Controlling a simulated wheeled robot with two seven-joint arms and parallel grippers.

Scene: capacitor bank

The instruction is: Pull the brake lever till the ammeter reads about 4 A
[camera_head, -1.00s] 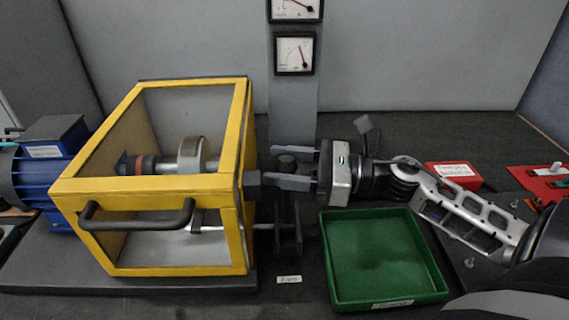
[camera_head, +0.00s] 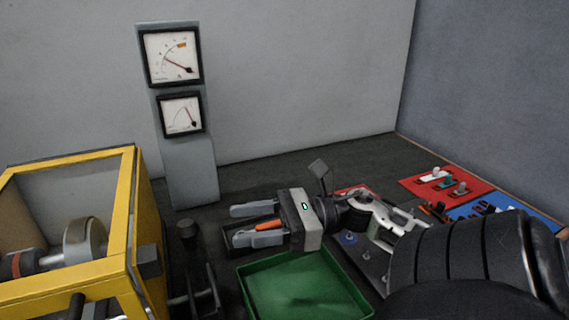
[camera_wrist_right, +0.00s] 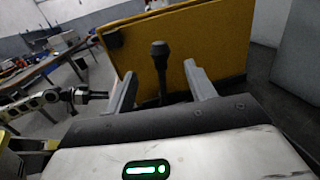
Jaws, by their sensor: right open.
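The brake lever (camera_head: 189,234) is black with a round knob and stands about upright beside the yellow-framed guard (camera_head: 147,225). My right gripper (camera_head: 233,225) is open and empty, to the right of the lever with its fingers pointing at it. In the right wrist view the lever knob (camera_wrist_right: 158,49) shows between the fingers (camera_wrist_right: 160,75), beyond their tips. The upper meter (camera_head: 172,57) on the grey post has an orange mark near the upper right of its scale. Its needle points up and left, well short of that mark; the figures are too small to read. My left gripper (camera_wrist_right: 93,96) is small in the wrist view.
A lower meter (camera_head: 181,115) sits on the same post. A green tray (camera_head: 300,296) lies below my right gripper, and a dark tray (camera_head: 236,241) with an orange-handled item lies behind the fingers. Red (camera_head: 415,187) and blue (camera_head: 535,222) boards lie at the right.

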